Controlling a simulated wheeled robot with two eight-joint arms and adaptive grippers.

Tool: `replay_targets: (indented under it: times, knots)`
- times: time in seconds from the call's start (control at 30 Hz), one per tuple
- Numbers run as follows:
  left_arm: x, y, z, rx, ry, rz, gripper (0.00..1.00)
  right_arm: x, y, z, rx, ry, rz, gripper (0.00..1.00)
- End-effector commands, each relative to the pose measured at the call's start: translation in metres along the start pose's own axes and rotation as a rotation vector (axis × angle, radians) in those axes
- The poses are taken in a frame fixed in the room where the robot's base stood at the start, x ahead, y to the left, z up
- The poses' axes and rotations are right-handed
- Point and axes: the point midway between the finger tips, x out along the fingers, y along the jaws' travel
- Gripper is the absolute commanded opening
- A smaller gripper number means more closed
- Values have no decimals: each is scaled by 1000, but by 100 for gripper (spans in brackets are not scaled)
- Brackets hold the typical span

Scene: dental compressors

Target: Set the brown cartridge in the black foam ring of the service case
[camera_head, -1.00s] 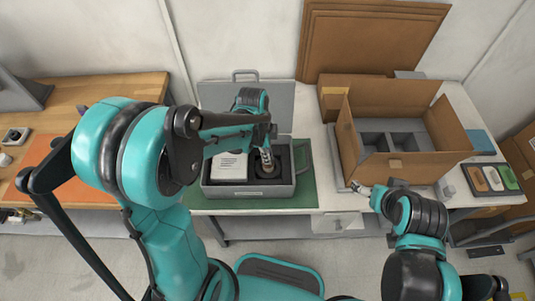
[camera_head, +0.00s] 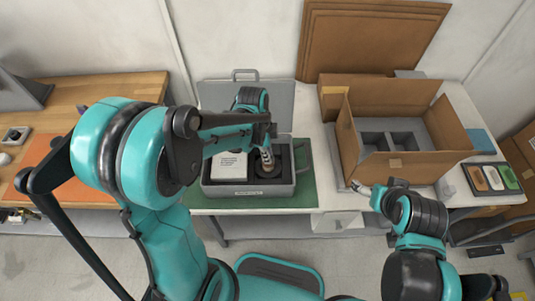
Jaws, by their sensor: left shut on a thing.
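The grey service case (camera_head: 222,191) stands open on the green mat, its lid raised at the back. My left gripper (camera_head: 267,164) points down into its right part and is shut on the brown cartridge (camera_head: 264,172), of which only a small part shows low at the fingertips. The black foam (camera_head: 286,160) surrounds that spot. The gripper hides much of the ring, so I cannot tell whether the cartridge is seated in it. My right gripper (camera_head: 360,187) is near the bench's front edge, small and apart from the case; its opening is unclear.
A white printed box or card (camera_head: 229,165) fills the case's left part. An open cardboard box (camera_head: 385,165) with grey dividers stands to the right. Beyond it lies a dark tray (camera_head: 480,188) with coloured pieces. The green mat (camera_head: 308,185) has free room right of the case.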

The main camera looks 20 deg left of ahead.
Motion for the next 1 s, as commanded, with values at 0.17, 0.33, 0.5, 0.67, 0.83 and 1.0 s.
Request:
replay_targets:
  times: [0.17, 0.33, 0.5, 0.67, 0.83, 1.0]
  knots:
    - [0, 0, 0, 0, 0, 0, 0, 1, 0, 1, 0, 0, 0, 82]
    - [0, 0, 0, 0, 0, 0, 0, 1, 0, 1, 0, 0, 0, 82]
    - [3, 0, 0, 0, 0, 0, 0, 3, 0, 2, 0, 0, 0, 82]
    - [7, 0, 1, 0, 0, 0, 0, 6, 0, 4, 0, 0, 0, 82]
    - [10, 0, 2, 0, 0, 0, 0, 8, 0, 6, 0, 0, 0, 82]
    - [13, 0, 2, 0, 0, 0, 14, 10, 0, 7, 0, 0, 0, 82]
